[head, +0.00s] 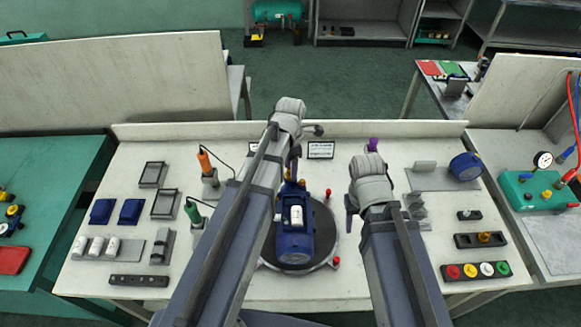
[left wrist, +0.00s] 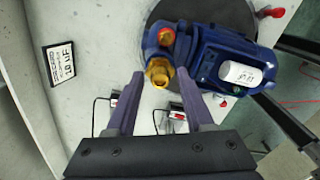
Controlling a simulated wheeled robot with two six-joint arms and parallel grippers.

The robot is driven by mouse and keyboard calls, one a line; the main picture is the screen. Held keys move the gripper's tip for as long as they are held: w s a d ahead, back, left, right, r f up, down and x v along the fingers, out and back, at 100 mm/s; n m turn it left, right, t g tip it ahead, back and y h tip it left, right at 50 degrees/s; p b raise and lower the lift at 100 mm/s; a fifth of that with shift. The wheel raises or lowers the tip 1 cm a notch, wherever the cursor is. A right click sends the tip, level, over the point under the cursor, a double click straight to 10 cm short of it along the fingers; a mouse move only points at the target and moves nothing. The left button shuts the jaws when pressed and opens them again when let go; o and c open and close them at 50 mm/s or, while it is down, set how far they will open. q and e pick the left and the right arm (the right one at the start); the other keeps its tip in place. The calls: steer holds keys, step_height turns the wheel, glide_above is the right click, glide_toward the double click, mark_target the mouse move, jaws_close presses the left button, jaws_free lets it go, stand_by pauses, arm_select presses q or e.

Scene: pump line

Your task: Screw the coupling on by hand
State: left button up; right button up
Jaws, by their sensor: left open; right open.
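The blue pump (head: 296,240) lies on a dark round turntable (head: 325,235) in the middle of the bench; it also shows in the left wrist view (left wrist: 215,50). A brass coupling (left wrist: 158,72) is at the pump's near end in the left wrist view, beside a gold-ringed port (left wrist: 166,36). My left gripper (left wrist: 161,77) is open, its two fingertips either side of the coupling, with no clear contact. In the head view my left gripper (head: 294,163) hides the pump's far end. My right gripper (head: 350,207) is open and empty, right of the turntable.
A white cylinder (head: 296,215) sits in the pump's open box. Red knobs (head: 336,261) stand at the turntable's rim. Orange (head: 205,162) and green (head: 192,212) handled tools stand left. A dark holder with a brass part (head: 484,237) and coloured buttons (head: 470,271) lie right.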

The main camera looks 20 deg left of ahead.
arm_select(q)
steer(key=n, duration=0.3)
stand_by(0.5)
jaws_close()
stand_by(0.8)
steer(key=m, duration=0.3)
steer(key=shift+m, duration=0.4)
steer(key=m, duration=0.3)
